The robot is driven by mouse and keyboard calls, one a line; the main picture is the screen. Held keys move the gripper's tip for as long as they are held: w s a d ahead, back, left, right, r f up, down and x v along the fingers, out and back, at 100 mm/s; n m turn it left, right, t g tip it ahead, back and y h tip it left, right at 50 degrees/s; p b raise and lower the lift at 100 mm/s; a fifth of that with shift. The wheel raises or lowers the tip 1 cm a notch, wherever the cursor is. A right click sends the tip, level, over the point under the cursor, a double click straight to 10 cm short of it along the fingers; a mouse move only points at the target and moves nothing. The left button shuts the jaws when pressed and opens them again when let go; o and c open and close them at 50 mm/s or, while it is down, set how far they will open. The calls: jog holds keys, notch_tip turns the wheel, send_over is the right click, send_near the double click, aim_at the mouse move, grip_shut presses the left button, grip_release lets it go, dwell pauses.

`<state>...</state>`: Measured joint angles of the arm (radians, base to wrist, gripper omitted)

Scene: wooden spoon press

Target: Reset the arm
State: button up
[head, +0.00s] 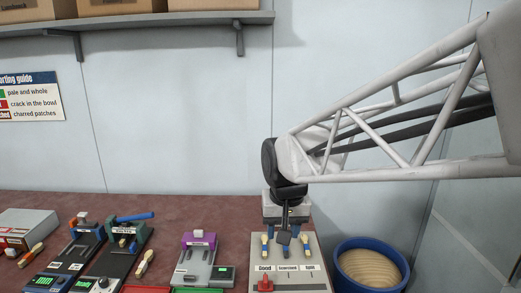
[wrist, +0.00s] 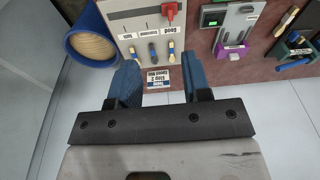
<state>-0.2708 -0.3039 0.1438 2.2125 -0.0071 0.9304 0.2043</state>
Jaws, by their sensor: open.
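My gripper (wrist: 158,82) shows two blue fingers held apart in the wrist view, with nothing gripped between them. In the head view my gripper (head: 285,228) hangs over the back edge of a grey panel (head: 312,270). The panel carries labels, the left one reading "Good", and a red knob (head: 265,284) stands by that label. It also shows in the wrist view, where the red knob (wrist: 168,10) is near the top. Small yellow-ended pieces (wrist: 171,48) lie in a row on the panel. A white printed card (wrist: 158,78) shows between the fingers, below them.
A blue round container (head: 342,270) with a pale ridged inside stands right of the panel. Left of it are a grey device with a purple part (head: 198,240), devices with blue levers (head: 135,217), and a white box (head: 28,222). A shelf (head: 150,20) is above.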

jog(key=s+d+f, duration=0.1)
jog(key=s+d, duration=0.5)
jog(key=s, duration=0.3)
jog(key=s+d+f+m, duration=0.1)
jog(key=s+d, duration=0.6)
jog(key=s, duration=0.2)
jog(key=shift+s+d+f+t+h, duration=0.2)
jog(key=shift+d+f+t+h, duration=0.1)
jog(key=shift+f+t, duration=0.1)
